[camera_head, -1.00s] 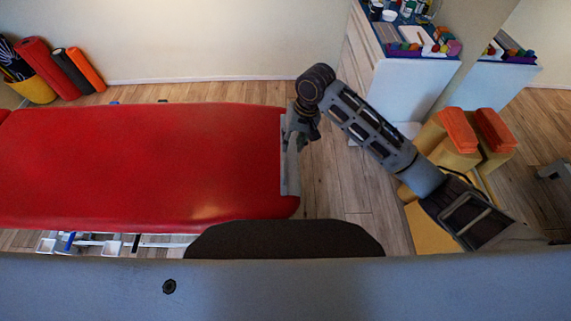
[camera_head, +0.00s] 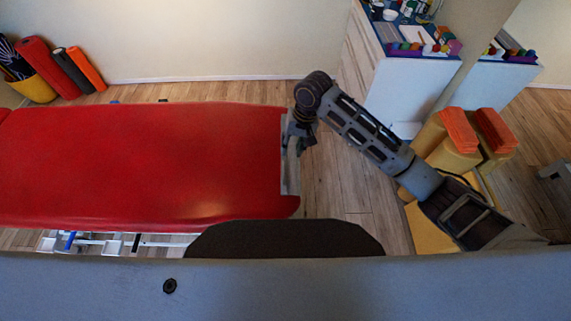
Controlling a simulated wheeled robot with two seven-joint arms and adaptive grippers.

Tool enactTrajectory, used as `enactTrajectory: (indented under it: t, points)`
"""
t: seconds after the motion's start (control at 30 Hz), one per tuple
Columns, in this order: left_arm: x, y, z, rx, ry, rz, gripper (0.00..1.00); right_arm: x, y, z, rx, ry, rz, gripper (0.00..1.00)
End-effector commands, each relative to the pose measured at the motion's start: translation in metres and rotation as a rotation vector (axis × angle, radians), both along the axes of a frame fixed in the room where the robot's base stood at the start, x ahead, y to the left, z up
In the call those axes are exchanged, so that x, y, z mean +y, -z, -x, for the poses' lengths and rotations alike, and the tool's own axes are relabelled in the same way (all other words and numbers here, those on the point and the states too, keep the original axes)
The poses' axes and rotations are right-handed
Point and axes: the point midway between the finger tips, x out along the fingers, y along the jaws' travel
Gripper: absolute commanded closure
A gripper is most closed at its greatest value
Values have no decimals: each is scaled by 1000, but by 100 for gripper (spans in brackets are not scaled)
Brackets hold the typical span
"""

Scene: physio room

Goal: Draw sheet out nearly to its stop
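The red treatment table (camera_head: 140,165) fills the left and middle of the head view. A narrow grey-white strip (camera_head: 290,180) runs along its right end; I cannot tell whether it is the sheet or a holder for it. No sheet lies across the red top. My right gripper (camera_head: 291,142) points down at this strip, at the table's right end. It overlaps the strip in the picture. Its fingertips are small and partly hidden under the wrist, so I cannot tell whether they are shut or touching anything. My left gripper is out of view.
A white cabinet (camera_head: 410,90) with a blue top full of small items stands at the back right. Red, black and orange rolls and a yellow basket (camera_head: 36,90) sit at the far left.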

Motion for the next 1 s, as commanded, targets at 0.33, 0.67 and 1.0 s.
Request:
enactTrajectory:
  t: [0.33, 0.67, 1.0]
  points:
    - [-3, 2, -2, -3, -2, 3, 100, 9, 45, 1, 2, 0, 2, 68]
    - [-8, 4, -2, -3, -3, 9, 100, 17, 88, 0, 1, 0, 2, 68]
    - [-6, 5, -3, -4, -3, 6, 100, 22, 112, 0, -1, 0, 1, 68]
